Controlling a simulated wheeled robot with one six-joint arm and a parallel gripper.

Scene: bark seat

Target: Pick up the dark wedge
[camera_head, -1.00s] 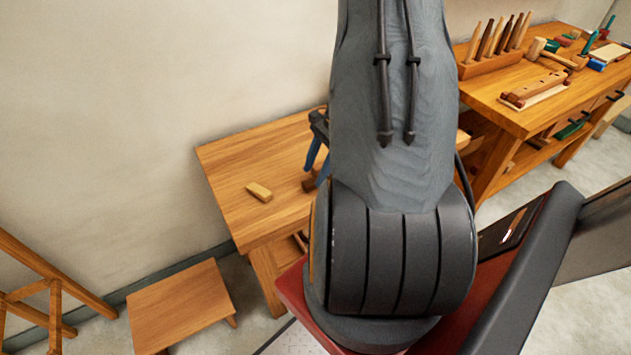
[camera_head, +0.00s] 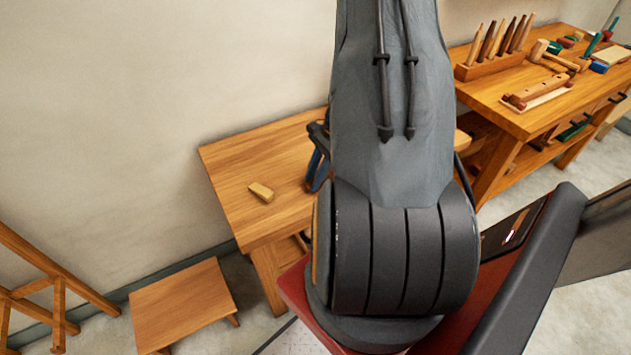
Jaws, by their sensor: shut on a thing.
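My gripper (camera_head: 318,171) shows only in part, as blue fingers over the wooden table (camera_head: 230,170), just left of my arm. It is shut on the dark wedge. The wedge itself is hidden or too small to make out now, behind the fingers and my arm. The fingertips are partly covered by my arm, so I cannot tell how far above the tabletop they are.
A light wooden wedge (camera_head: 261,192) lies on the table, left of my gripper. A low wooden stool (camera_head: 183,302) stands in front of the table. A workbench (camera_head: 515,122) with tools is at the right.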

